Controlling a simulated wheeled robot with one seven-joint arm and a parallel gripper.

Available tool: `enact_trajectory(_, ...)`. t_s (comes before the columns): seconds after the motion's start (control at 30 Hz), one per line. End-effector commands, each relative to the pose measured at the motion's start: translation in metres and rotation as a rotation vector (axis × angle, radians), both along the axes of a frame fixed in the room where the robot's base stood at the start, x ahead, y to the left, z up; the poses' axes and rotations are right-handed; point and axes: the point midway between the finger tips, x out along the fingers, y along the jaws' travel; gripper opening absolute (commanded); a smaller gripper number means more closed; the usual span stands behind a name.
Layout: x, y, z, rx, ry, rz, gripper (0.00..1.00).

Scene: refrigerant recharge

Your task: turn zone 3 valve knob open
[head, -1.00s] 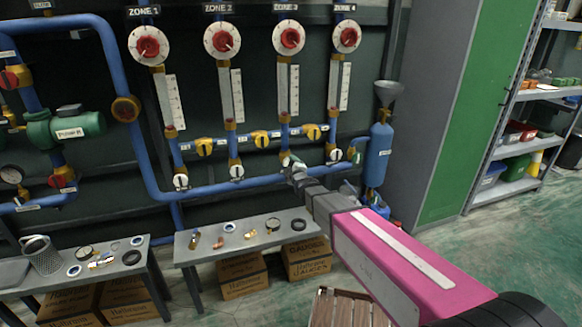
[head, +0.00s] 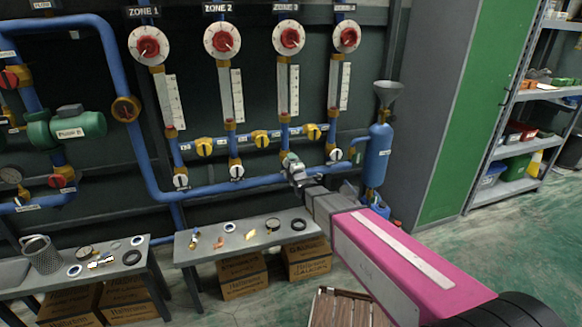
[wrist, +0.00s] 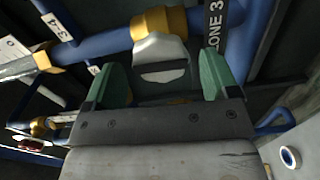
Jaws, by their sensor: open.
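The zone 3 column stands third from the left in the head view, with a red-centred dial (head: 289,38) at its top. At its foot, my gripper (head: 291,161) covers most of the low valve. In the wrist view a white valve knob (wrist: 160,55) sits on a gold fitting (wrist: 158,22) beside a ZONE 3 label (wrist: 215,28). My gripper (wrist: 164,72) is open, with one green finger on each side of the knob. Gaps show between knob and fingers; I cannot tell how deep the knob sits between them.
White knobs of zone 1 (head: 181,182), zone 2 (head: 237,171) and zone 4 (head: 335,154) flank the spot along a blue pipe (head: 210,190). Yellow valves (head: 261,138) sit just above. A bench (head: 190,258) with small parts stands below. A blue cylinder (head: 377,155) is close on the right.

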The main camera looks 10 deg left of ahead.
Motion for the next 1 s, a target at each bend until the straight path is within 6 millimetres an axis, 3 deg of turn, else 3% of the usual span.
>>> enact_trajectory(0.63,-0.054,-0.033,0.001,0.001,0.0,0.0,0.81)
enact_trajectory(1.0,-0.058,-0.036,0.0,0.002,0.001,-0.001,0.81)
